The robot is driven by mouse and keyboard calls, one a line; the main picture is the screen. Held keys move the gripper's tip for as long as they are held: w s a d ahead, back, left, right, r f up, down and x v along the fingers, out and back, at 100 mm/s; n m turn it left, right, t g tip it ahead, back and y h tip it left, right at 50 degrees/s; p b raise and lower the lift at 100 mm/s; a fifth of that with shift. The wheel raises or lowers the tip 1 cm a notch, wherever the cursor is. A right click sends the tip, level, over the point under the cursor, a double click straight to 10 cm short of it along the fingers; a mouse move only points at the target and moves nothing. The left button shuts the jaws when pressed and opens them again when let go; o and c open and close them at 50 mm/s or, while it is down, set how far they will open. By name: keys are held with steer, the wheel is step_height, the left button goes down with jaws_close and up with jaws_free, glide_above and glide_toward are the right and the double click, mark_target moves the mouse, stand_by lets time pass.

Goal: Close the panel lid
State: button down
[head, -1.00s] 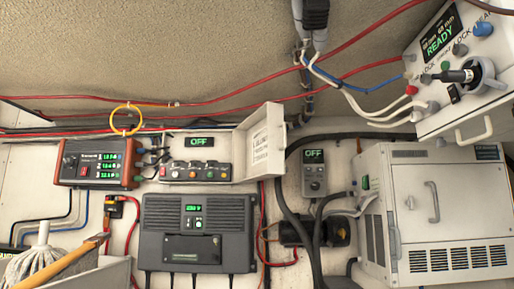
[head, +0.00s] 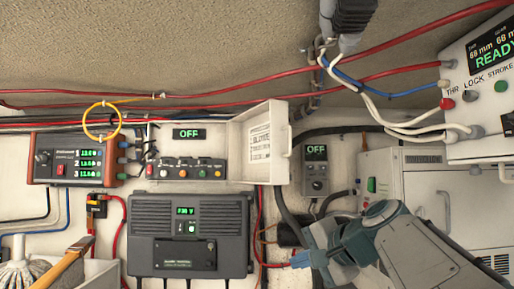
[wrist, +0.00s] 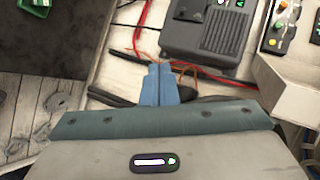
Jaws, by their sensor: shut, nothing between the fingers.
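The button panel (head: 190,168) is on the wall with a row of coloured buttons below a display reading OFF. Its white lid (head: 260,143) stands open at the panel's right side, with printed text on its inner face. In the wrist view the panel (wrist: 280,30) is at the upper right and the pale lid (wrist: 288,92) stands out below it. My gripper (head: 301,259) is below and right of the lid, apart from it. Its blue fingers (wrist: 158,72) are together and empty.
A dark grey charger unit (head: 190,237) is on the wall below the panel. A small OFF box (head: 315,172) and black cables are right of the lid. A white cabinet (head: 436,190) is behind my arm. A yellow cable loop (head: 101,119) hangs at upper left.

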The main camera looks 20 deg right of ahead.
steer(key=s+d+r+m+t+p, duration=0.1)
steer(key=d+r+m+t+p, duration=0.15)
steer(key=r, duration=0.95)
steer(key=s+d+r+m+t+p, duration=0.1)
steer(key=s+d+r+t+p, duration=0.2)
steer(key=r, duration=1)
steer(key=d+p+x, duration=0.1)
steer(key=x, duration=1)
steer(key=shift+d+f+p, duration=0.2)
steer(key=shift+p, duration=0.15)
steer(key=shift+n, duration=0.25)
